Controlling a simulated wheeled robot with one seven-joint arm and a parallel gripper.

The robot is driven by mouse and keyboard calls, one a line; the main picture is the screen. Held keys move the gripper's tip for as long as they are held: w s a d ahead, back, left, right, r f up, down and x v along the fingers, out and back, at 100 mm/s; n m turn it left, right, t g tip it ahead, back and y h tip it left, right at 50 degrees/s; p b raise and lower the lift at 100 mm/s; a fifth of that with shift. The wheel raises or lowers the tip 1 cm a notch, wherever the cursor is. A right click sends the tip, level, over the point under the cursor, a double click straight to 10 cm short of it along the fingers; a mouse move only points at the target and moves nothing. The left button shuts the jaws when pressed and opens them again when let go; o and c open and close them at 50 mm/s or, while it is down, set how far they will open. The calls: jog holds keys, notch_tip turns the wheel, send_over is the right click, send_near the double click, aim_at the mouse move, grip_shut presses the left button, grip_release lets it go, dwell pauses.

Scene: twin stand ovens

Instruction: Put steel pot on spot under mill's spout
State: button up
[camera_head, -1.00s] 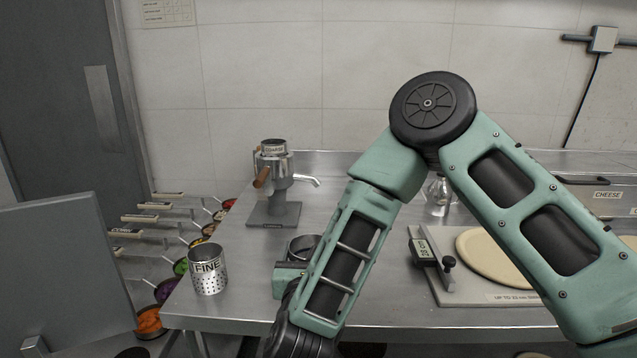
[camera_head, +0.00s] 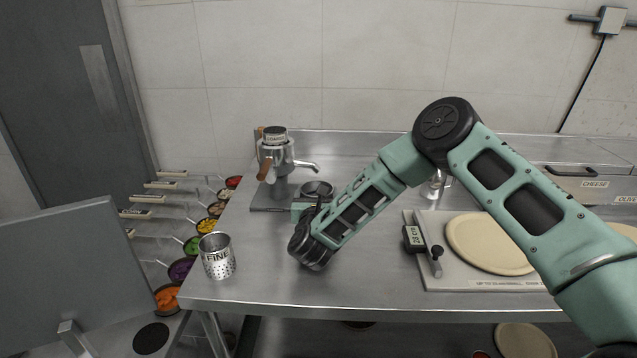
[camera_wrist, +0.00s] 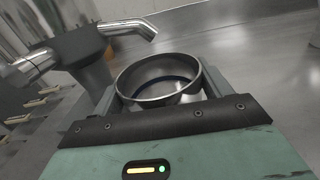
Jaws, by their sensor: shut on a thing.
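The steel pot (camera_head: 318,187) is a small round open pot, just right of the mill. My gripper (camera_head: 304,209) is shut on it. In the wrist view the pot (camera_wrist: 158,98) sits between the two fingers, its round mouth facing up and its inside looking empty. The mill (camera_head: 276,160) is a grey metal machine with a wooden handle, standing on a flat base plate (camera_head: 262,203). Its spout (camera_head: 307,164) points right, just above and behind the pot; it also shows in the wrist view (camera_wrist: 138,28). I cannot see a marked spot, nor whether the pot touches the surface.
A perforated can marked FINE (camera_head: 217,258) stands at the table's front left. A board with dough (camera_head: 485,243) and a small digital gauge (camera_head: 412,238) lies to the right. Ladles with coloured contents hang off the left edge. The steel table (camera_head: 265,280) is clear in front.

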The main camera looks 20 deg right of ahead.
aim_at(318, 184)
jog(key=x, duration=0.6)
jog(key=shift+w, duration=0.4)
jog(key=shift+d+f, duration=0.1)
jog(key=shift+f, duration=0.15)
jog(key=shift+f, duration=0.1)
jog(key=shift+f, duration=0.1)
jog(key=o, duration=1.1)
jog(key=shift+c, duration=0.2)
